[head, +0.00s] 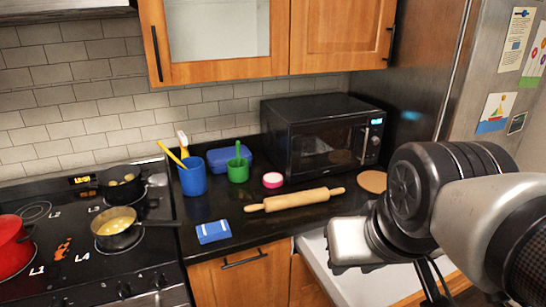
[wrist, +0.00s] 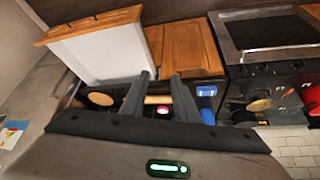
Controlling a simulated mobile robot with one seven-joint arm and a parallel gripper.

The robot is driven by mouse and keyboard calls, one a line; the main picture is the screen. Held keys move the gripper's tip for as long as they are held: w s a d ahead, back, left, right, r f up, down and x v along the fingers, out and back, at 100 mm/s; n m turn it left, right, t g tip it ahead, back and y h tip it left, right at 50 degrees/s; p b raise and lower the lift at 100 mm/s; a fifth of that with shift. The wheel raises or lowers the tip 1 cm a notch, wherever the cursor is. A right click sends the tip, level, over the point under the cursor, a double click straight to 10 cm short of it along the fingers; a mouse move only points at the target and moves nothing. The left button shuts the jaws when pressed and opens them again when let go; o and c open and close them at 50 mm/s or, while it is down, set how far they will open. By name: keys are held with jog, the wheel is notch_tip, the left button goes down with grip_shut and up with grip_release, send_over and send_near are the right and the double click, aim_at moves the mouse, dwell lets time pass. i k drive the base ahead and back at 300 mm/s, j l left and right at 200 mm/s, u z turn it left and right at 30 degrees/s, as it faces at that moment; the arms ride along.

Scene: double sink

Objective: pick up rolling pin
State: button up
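The wooden rolling pin (head: 295,200) lies on the black counter in front of the microwave, its handles pointing left and right. In the wrist view, part of the rolling pin (wrist: 157,100) shows between my gripper's fingers, beyond them and not held. My gripper (wrist: 160,76) is open and empty, with a clear gap between its two dark fingers. In the head view my arm is at the right, in front of the counter, and the fingertips cannot be made out there.
A blue sponge-like item (head: 214,232) lies front left. A white drawer (wrist: 100,55) is pulled out below the counter. The stove with pans is left.

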aim_at(283, 202)
jog(key=i+j+z, duration=0.15)
jog(key=j+z, duration=0.2)
jog(key=i+j+z, duration=0.1)
jog(key=j+z, duration=0.65)
jog(key=i+j, duration=0.05)
jog(key=j, duration=0.05)
